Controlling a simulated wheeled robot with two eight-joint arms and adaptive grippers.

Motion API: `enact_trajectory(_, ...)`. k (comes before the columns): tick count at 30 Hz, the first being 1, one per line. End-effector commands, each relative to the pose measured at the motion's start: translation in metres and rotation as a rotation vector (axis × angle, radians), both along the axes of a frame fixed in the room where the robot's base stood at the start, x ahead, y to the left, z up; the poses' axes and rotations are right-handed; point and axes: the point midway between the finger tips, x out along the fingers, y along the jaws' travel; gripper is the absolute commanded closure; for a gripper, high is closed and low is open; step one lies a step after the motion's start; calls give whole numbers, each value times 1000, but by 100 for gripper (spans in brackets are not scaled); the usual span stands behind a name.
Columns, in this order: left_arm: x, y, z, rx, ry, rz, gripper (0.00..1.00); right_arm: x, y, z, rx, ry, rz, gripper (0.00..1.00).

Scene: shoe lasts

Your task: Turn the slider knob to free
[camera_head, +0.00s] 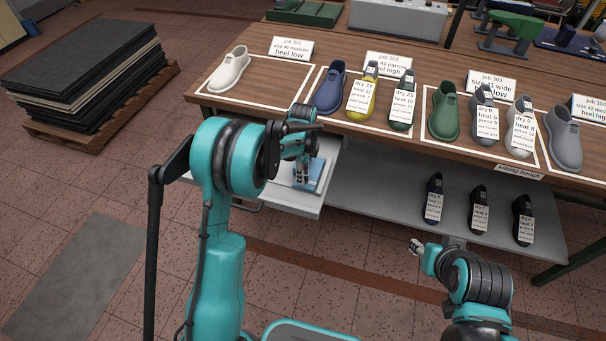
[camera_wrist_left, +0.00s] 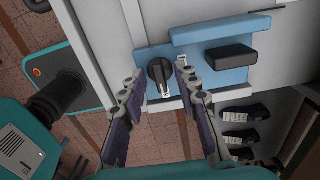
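The slider knob (camera_wrist_left: 159,72) is a dark round knob with a raised grip bar, on a light blue plate (camera_wrist_left: 205,72) in the left wrist view. A small white label (camera_wrist_left: 165,91) lies just below it. My left gripper (camera_wrist_left: 160,84) is open, with one finger on each side of the knob; I cannot tell whether either finger touches it. In the head view my left gripper (camera_head: 302,172) is over the blue plate (camera_head: 318,172), and the knob is hidden. My right gripper (camera_head: 417,247) is away from the bench, too small to judge.
A black block (camera_wrist_left: 228,57) sits on the blue plate right of the knob. The plate lies on a grey pull-out shelf (camera_head: 290,201) under the wooden bench (camera_head: 330,52). Shoe lasts with tags stand on the bench and on the lower shelf (camera_head: 390,205). A pallet (camera_head: 110,115) stands left.

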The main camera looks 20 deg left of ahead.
Motion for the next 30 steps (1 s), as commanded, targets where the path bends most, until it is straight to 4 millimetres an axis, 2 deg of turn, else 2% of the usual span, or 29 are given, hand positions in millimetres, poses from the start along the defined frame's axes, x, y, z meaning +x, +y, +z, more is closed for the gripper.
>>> enact_trajectory(5,0,0,0,0,0,0,69,0,0,1,0,0,0,60)
enact_trajectory(8,0,0,1,0,0,0,95,0,0,1,0,0,0,60)
enact_trajectory(9,0,0,1,0,0,0,100,0,0,1,0,0,0,60)
enact_trajectory(22,0,0,1,0,-1,39,100,0,0,1,0,0,0,60)
enact_trajectory(30,0,0,1,1,-1,200,100,0,0,1,0,0,0,60)
